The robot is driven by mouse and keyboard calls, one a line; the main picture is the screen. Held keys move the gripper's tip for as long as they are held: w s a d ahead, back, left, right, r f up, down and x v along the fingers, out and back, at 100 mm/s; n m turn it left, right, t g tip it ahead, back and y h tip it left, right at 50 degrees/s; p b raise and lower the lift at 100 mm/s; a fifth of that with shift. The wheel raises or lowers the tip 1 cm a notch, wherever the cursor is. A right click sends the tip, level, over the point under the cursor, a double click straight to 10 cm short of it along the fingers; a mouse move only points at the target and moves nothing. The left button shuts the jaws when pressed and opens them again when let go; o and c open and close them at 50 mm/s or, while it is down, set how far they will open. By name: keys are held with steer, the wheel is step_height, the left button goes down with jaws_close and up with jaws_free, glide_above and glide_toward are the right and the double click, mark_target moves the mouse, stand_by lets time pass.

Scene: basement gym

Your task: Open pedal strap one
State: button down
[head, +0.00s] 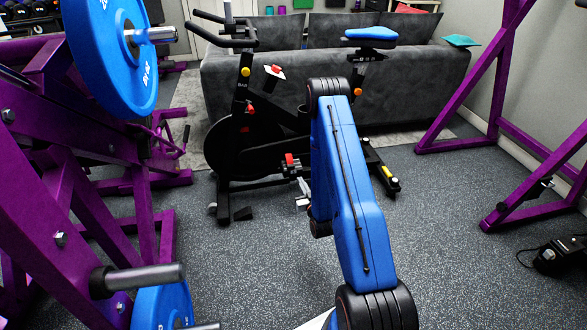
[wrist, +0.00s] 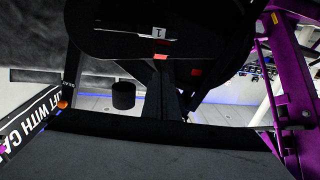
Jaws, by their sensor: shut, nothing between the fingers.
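The black exercise bike (head: 250,120) stands upright in front of the grey sofa in the head view. A dark pedal part with a red piece (head: 290,160) shows low on the bike, just left of my blue arm. In the wrist view, a large dark shape with a white label reading 1 (wrist: 159,32) fills the top, close to the camera. I cannot tell the strap's outline or whether my gripper touches it.
Purple rack frames with blue weight plates (head: 115,50) stand close on the left. Another purple frame (head: 480,90) stands on the right, with a small black device (head: 560,255) on the floor. The grey sofa (head: 420,85) is behind the bike. Speckled floor (head: 440,240) is free at right centre.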

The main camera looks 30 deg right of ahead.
steer(key=w+d, duration=0.2)
steer(key=w, duration=1.1)
steer(key=shift+w+d, duration=0.15)
steer(key=shift+w, duration=0.2)
